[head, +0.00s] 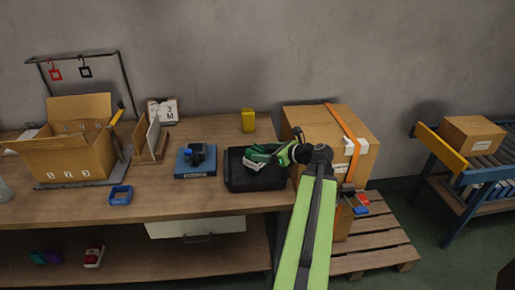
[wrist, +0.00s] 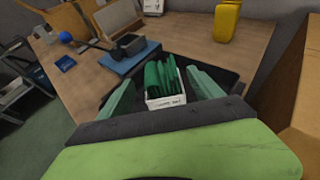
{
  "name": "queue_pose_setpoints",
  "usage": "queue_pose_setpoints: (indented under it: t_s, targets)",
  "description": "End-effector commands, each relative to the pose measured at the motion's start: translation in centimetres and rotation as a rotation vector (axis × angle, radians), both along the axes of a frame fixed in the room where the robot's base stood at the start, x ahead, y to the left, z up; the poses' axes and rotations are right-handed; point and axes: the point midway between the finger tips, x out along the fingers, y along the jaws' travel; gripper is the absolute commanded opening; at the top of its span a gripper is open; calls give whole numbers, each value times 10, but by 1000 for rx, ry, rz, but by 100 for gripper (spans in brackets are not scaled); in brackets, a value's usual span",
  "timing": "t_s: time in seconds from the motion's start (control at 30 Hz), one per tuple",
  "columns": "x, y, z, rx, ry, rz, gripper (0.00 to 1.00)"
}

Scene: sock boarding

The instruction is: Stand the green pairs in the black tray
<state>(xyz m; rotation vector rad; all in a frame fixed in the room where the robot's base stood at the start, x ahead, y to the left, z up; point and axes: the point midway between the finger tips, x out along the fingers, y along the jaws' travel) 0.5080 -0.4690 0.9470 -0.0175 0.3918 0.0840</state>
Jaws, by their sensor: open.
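The black tray (head: 240,182) sits on the workbench near its right end; its dark rim also shows in the wrist view (wrist: 232,78). Green pairs (wrist: 163,74) with a white lettered band or holder (wrist: 165,103) at their near side stand roughly upright in the tray. In the head view the white band (head: 250,163) shows, with the green mostly hidden by my gripper (head: 262,153). My gripper is open over the tray, its two green fingers on either side of the green pairs in the wrist view (wrist: 160,80). I cannot tell whether the fingers touch them.
A blue stand with a dark object (head: 195,172) is just left of the tray. A yellow container (head: 248,120) stands behind it. A large carton (head: 345,125) is close on the right.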

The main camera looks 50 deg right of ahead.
Motion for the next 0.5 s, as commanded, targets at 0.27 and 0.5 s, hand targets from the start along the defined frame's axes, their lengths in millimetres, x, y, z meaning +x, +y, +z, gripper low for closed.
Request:
queue_pose_setpoints:
  t_s: [0.27,0.5]
  targets:
    - [-54,-5,25,0,0,-2,75]
    - [-63,-6,26,0,0,0,75]
